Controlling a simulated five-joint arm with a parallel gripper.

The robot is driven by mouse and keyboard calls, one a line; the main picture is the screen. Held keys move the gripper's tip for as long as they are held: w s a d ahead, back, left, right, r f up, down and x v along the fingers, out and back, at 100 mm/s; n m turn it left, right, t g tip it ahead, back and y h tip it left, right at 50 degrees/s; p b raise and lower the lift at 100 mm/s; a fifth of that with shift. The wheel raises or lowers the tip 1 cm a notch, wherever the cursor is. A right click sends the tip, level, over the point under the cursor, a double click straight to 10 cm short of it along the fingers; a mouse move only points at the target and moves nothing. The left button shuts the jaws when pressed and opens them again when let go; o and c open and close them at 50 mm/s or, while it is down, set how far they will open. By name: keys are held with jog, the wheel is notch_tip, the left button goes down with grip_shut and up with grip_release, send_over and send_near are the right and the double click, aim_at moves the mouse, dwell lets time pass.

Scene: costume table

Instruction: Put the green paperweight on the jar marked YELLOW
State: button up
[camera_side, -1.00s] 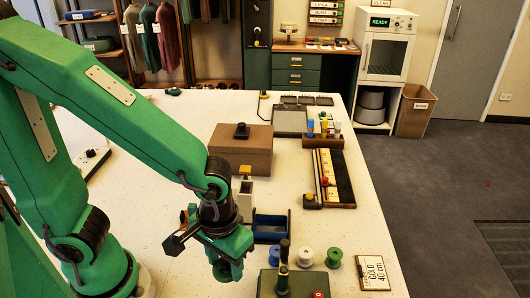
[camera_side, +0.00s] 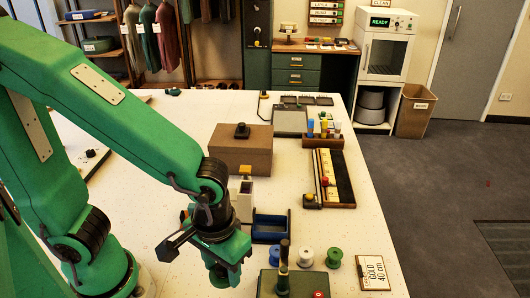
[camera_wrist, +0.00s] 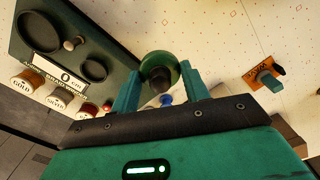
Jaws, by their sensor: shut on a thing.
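The green paperweight (camera_wrist: 154,66), a round green disc with a dark knob, sits between the two green fingers of my gripper (camera_wrist: 160,88) in the wrist view. My gripper is shut on it. In the side view my gripper (camera_side: 222,276) hangs low over the white table, left of the green machine; its fingers and load are hard to tell apart there. I cannot read the word YELLOW on anything. A pale container with a yellow top (camera_side: 246,172) stands behind my gripper, but its marking is not legible.
A dark green panel (camera_wrist: 105,45) reading 0 cm is near at upper left in the wrist view.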

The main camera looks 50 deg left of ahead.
jog(key=shift+r, duration=0.15)
notch_tip(320, 180, up, 16)
jog(key=w+a+r+n, duration=0.1)
jog(key=w+a+n, duration=0.3)
jog(key=w+a, duration=0.55)
jog(key=w+a+r+n, duration=0.25)
jog(key=w+a, duration=0.35)
jog(key=w, duration=0.6)
jog(key=w+a+f+n, duration=0.1)
jog(key=w+a+n, duration=0.15)
jog(key=a, duration=0.85)
jog(key=w+a+f+n, duration=0.1)
jog(key=w+a+n, duration=0.15)
jog(key=a, duration=0.75)
jog(key=s+a+f+n, duration=0.2)
jog(key=s+a+f, duration=0.1)
jog(key=a, duration=0.7)
jog(key=s+a+f+n, duration=0.2)
jog(key=s+a+f, duration=0.2)
jog(key=a, duration=0.6)
